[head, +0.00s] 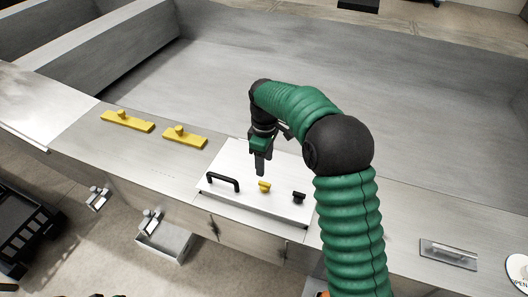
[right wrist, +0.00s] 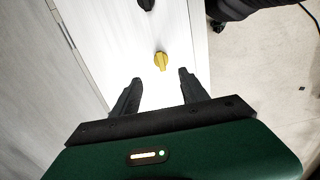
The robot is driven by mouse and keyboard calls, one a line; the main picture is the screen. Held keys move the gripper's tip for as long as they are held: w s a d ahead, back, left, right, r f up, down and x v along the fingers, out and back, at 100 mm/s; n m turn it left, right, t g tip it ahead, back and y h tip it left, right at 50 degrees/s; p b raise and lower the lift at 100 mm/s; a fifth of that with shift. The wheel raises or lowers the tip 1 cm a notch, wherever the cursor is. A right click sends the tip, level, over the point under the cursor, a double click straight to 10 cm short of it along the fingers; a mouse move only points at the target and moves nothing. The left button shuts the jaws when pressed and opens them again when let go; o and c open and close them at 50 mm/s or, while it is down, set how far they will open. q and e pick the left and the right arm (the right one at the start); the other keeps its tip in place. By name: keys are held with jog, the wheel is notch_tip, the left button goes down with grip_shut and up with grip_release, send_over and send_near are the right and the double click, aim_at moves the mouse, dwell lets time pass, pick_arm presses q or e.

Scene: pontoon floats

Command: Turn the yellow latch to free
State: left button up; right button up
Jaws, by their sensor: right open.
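The small yellow latch (head: 264,186) sits on a white panel (head: 232,163), between a black handle and a small black knob. In the right wrist view the yellow latch (right wrist: 160,61) is ahead of the fingertips, roughly midway between them. My right gripper (head: 260,172) hangs just behind the latch in the head view, pointing down. In the right wrist view its two dark fingers (right wrist: 158,78) are spread apart with nothing between them. The latch is not touched. My left gripper is not in view.
The black handle (head: 222,181) is left of the latch and the black knob (head: 299,197) is right of it. Two yellow bars (head: 127,121) (head: 185,137) lie on the metal deck at the left. A metal plate (head: 448,253) is at the right.

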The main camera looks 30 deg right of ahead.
notch_tip(320, 180, up, 7)
jog(key=shift+b, duration=0.35)
jog(key=shift+f, duration=0.1)
jog(key=s+a+f+m+t+b, duration=0.1)
jog(key=s+a+f+m+b, duration=0.2)
jog(key=s+f, duration=0.7)
jog(key=s+a+f+m+t+b, duration=0.1)
jog(key=s+a+f+m+b, duration=0.3)
jog(key=s+a+f+b, duration=0.4)
notch_tip(320, 180, down, 7)
jog(key=shift+s+f+m+t, duration=0.1)
jog(key=shift+s+m+t, duration=0.2)
jog(key=shift+s, duration=0.55)
jog(key=shift+a, duration=0.1)
jog(key=shift+c, duration=0.4)
